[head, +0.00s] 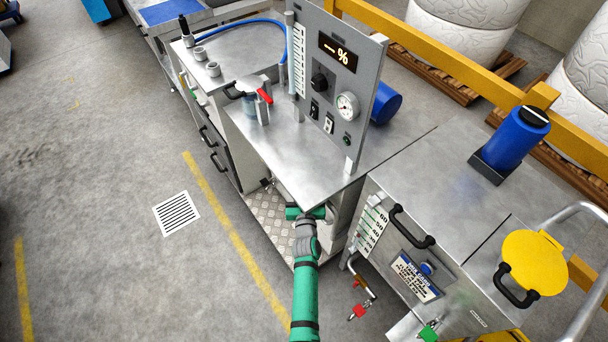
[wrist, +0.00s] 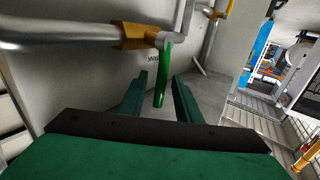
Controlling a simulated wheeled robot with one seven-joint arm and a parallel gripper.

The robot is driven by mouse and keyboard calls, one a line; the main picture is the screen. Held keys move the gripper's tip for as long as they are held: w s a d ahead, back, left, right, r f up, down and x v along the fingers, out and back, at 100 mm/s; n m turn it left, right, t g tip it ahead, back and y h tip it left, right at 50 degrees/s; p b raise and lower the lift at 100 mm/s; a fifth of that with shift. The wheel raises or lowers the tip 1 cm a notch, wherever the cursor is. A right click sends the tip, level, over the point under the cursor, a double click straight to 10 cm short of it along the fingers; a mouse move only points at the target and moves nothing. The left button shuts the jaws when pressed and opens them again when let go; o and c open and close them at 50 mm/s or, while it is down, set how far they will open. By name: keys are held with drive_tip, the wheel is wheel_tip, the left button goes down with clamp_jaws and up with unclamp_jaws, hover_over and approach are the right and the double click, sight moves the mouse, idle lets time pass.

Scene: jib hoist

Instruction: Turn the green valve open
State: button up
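The green valve shows in the wrist view as a green lever (wrist: 163,78) on a brass valve body (wrist: 133,36) in a grey pipe. The lever points down the picture, across the line of the pipe. My gripper (wrist: 159,98) is open, one finger on each side of the lever's lower end. Gaps show on both sides, so the fingers do not appear to close on it. In the head view my gripper (head: 305,214) is at the edge of the steel bench, partly hidden below it. I cannot make out this lever there.
The steel bench (head: 290,165) with an upright gauge panel (head: 335,85) stands over my gripper. To the right is a steel tank (head: 400,250) with black handles, a red tag-like part (head: 359,311) and a green one (head: 428,333) low down.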

drive_tip(key=shift+w, duration=1.3)
clamp_jaws()
